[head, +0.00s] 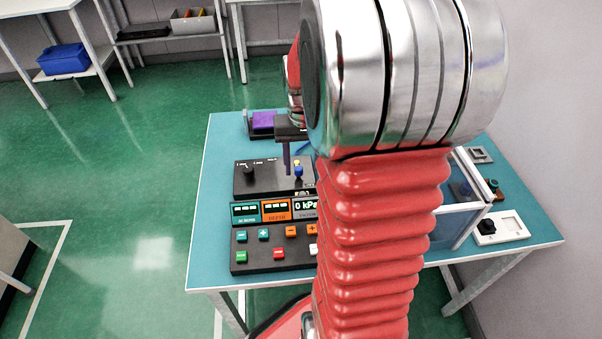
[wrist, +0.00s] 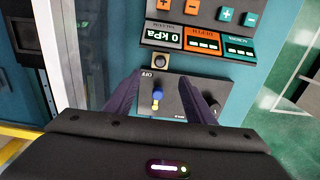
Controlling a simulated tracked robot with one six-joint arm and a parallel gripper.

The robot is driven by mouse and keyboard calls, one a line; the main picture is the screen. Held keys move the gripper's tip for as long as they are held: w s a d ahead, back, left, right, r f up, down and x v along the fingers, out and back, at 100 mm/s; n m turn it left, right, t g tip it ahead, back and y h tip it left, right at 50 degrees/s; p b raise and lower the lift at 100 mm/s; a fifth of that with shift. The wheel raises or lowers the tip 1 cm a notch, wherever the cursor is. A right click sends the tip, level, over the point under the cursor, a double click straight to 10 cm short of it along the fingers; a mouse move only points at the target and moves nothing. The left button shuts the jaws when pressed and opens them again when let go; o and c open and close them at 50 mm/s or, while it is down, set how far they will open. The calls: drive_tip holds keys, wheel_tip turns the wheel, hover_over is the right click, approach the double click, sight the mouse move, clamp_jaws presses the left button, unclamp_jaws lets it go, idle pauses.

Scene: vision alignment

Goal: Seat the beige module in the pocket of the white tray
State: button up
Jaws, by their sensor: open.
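The white tray (head: 516,235) lies at the right side of the blue table, with a black knob-like part at its left and a pale square recess at its right. In the head view, one finger of my gripper (head: 287,157) shows beside the lever. The tray is not recognisable in the wrist view.
The black box (head: 251,181) has a round knob. Before it stands a control panel (head: 268,245) with coloured buttons and displays, one reading 0 kPa. A small beige-framed dark round part (wrist: 160,62) sits beside the box. A clear-walled enclosure (head: 462,208) stands left of the tray.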

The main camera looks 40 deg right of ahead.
drive_tip(key=shift+r, duration=0.25)
idle(0.4)
drive_tip(key=s+a+r+n+t, duration=0.2)
drive_tip(key=s+a+r, duration=0.1)
drive_tip(key=a, duration=0.5)
drive_tip(key=s+a+r+n+t, duration=0.1)
drive_tip(key=s+a+r+n, duration=0.1)
drive_tip(key=a+r, duration=0.3)
drive_tip(key=s+a+r+n+t, duration=0.2)
drive_tip(key=s+a+r, duration=0.2)
drive_tip(key=a, duration=0.6)
drive_tip(key=shift+a+n+t, duration=0.3)
drive_tip(key=shift+n, duration=0.1)
drive_tip(key=shift+o, duration=0.5)
drive_tip(key=shift+s+d, duration=0.1)
drive_tip(key=shift+d, duration=0.05)
